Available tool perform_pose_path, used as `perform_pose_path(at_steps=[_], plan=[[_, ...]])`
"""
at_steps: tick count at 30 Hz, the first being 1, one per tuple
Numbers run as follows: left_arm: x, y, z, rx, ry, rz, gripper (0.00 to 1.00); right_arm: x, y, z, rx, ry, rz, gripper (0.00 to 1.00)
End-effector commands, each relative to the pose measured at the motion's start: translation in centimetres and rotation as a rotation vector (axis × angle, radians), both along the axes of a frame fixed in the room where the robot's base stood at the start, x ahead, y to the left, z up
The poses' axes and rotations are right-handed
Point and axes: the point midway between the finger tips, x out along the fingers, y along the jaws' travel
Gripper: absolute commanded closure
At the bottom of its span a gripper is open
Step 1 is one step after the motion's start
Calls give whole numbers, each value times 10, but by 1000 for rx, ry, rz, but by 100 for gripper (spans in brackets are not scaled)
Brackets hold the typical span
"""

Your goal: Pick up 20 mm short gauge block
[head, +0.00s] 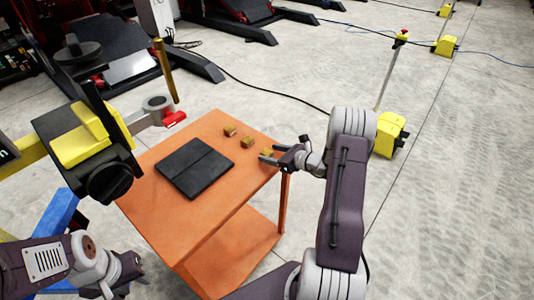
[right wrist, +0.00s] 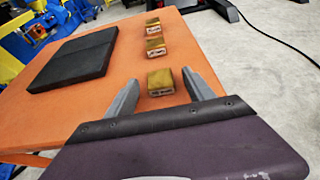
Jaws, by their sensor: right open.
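Three small brass-coloured blocks stand in a row on the orange table: a near block (head: 266,152), a middle block (head: 247,141) and a far block (head: 230,130). I cannot tell their sizes or which is the 20 mm one. My right gripper (head: 274,156) is open at the table's right edge, beside the near block. In the right wrist view the near block (right wrist: 160,82) shows between the two spread fingers, with gaps on both sides. The middle block (right wrist: 155,47) and far block (right wrist: 153,28) lie beyond. My left gripper (head: 124,272) is low at the left, away from the blocks; its fingers are unclear.
A black two-part plate (head: 194,168) lies on the orange table (head: 165,210), left of the blocks. A yellow and black machine (head: 85,140) with a brass rod stands at the table's left. A yellow post base (head: 389,135) stands on the floor to the right.

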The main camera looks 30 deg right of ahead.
Motion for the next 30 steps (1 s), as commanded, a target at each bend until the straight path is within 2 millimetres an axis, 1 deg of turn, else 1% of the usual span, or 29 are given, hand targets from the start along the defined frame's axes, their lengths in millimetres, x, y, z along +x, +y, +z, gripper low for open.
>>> perform_pose_path(at_steps=[1, 3, 8, 9, 11, 12, 14, 15, 25, 28, 30], plan=[[0, 0, 0, 0, 0, 0, 64, 5, 3, -2, 0, 0, 2, 38], [0, 0, 0, 0, 0, 0, 64, 7, 3, -3, -1, 0, 1, 38], [0, 0, 0, 0, 0, 0, 64, 7, 3, -4, 0, 0, 0, 38], [0, 0, 0, 0, 0, 0, 64, 7, 3, -3, 0, 0, 0, 44], [0, 0, 0, 0, 0, 0, 64, 7, 3, -3, 0, 0, 0, 60], [0, 0, 0, 0, 0, 0, 64, 7, 3, -3, 0, 0, 0, 72], [0, 0, 0, 0, 0, 0, 64, 7, 3, -3, 0, 0, 0, 88], [0, 0, 0, 0, 0, 0, 64, 7, 3, -3, 0, 0, 0, 99], [0, 0, 0, 0, 0, 0, 64, 7, 3, -1, 0, -1, 0, 100], [0, 0, 1, 0, 0, 0, 64, 8, 3, 6, -1, -3, 1, 100], [0, 0, 1, 0, 0, 0, 64, 8, 3, 16, -1, -5, 0, 100]])
